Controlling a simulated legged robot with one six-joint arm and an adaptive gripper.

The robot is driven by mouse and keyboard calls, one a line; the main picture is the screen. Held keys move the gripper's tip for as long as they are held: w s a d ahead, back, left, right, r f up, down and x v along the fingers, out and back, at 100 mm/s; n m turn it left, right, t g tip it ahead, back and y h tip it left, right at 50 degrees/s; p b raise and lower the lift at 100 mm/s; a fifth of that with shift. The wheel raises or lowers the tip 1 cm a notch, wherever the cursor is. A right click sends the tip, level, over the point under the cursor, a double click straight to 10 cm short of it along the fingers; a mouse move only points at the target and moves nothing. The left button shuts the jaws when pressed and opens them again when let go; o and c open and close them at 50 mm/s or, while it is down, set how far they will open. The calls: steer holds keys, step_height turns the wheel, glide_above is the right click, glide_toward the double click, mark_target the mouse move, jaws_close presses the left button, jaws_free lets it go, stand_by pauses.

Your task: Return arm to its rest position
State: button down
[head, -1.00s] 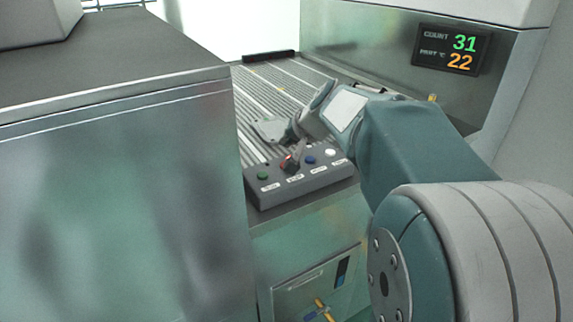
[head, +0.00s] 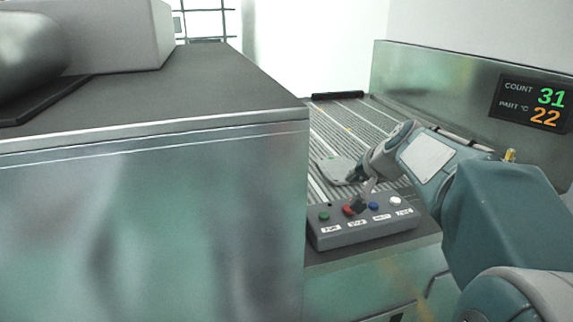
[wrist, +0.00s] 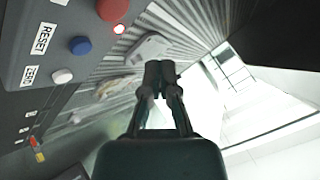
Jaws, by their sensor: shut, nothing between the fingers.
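My gripper (head: 358,204) is shut and empty. In the wrist view the closed fingertips (wrist: 160,72) stand apart from the red button (wrist: 113,9), which is at the top. My arm reaches in from the right, bent over the box.
The box also has green (head: 324,216), blue (head: 373,206) and white (head: 395,201) buttons. A grey casting (head: 334,172) lies on the ribbed conveyor (head: 330,128) behind. A large metal cabinet (head: 150,230) fills the left.

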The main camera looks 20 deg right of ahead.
steer(key=shift+s+a, duration=0.2)
steer(key=shift+a, duration=0.15)
steer(key=s+a+f+n+g, duration=0.1)
steer(key=s+a+f+n, duration=0.1)
steer(key=s, duration=0.6)
steer(key=s+a+f+n+g, duration=0.1)
steer(key=s+a+f+n, duration=0.2)
steer(key=s+a, duration=0.4)
steer(key=s+a+f+n+g+h, duration=0.1)
steer(key=s+a+f, duration=0.3)
steer(key=s, duration=0.5)
steer(key=shift+s+a+n+g, duration=0.3)
steer(key=shift+a+n, duration=0.05)
steer(key=shift+n, duration=0.35)
